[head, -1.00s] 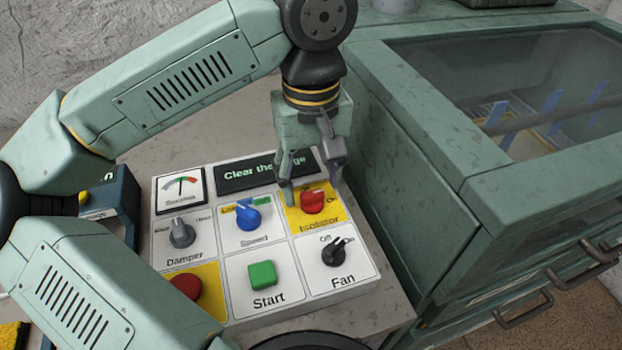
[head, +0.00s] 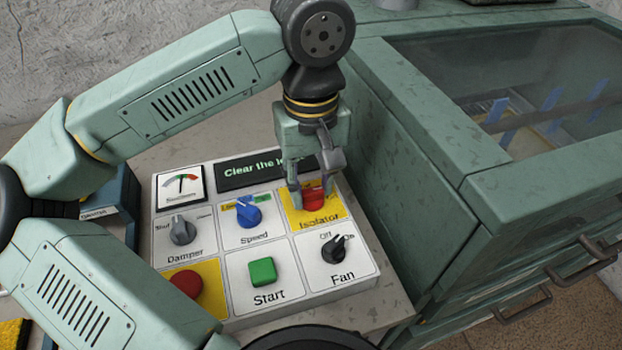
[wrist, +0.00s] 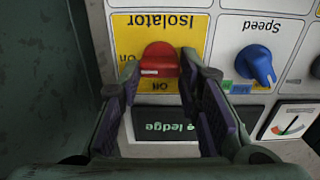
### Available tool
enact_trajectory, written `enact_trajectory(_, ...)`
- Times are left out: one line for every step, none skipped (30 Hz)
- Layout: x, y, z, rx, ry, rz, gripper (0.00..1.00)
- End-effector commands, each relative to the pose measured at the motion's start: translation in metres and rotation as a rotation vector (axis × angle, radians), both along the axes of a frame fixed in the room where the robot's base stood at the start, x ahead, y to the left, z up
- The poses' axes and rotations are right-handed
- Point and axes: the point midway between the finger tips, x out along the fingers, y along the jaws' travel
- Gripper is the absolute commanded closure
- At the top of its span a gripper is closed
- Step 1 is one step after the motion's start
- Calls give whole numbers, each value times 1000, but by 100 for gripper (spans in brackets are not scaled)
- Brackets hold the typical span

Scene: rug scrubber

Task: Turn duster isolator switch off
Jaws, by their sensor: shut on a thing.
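The red isolator knob (head: 316,203) sits on a yellow plate (head: 331,206) labelled "Isolator" at the top right of the control panel. My gripper (head: 313,190) points down over it, with its fingers on either side of the knob and closed on it. In the wrist view my gripper (wrist: 160,70) has a fingertip at each side of the red knob (wrist: 160,58). An "On" mark shows upside down on the plate near the knob. The fingers partly hide the knob in the head view, and its exact angle is hard to tell.
The blue Speed knob (head: 248,213) is just left of the Isolator, and the black Fan knob (head: 336,249) is below it. A Damper knob (head: 183,230), green Start button (head: 262,271), red button (head: 187,284) and display (head: 250,170) share the panel. A green cabinet (head: 420,190) stands close on the right.

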Motion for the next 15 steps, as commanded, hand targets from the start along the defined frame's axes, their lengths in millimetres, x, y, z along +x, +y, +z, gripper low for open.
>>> enact_trajectory(0,0,0,0,0,0,85)
enact_trajectory(0,0,0,0,0,0,87)
enact_trajectory(0,0,0,0,0,0,90)
enact_trajectory(0,0,0,0,0,0,92)
enact_trajectory(0,0,0,0,0,0,94)
enact_trajectory(0,0,0,0,0,0,96)
enact_trajectory(0,0,0,0,0,0,96)
enact_trajectory(0,0,0,0,0,1,96)
enact_trajectory(0,0,0,0,0,2,96)
enact_trajectory(0,0,0,0,0,4,96)
enact_trajectory(0,0,0,0,0,6,96)
enact_trajectory(0,0,-1,0,0,12,96)
enact_trajectory(0,0,-1,0,0,18,96)
enact_trajectory(0,0,-1,1,0,25,96)
enact_trajectory(0,0,-1,1,0,36,96)
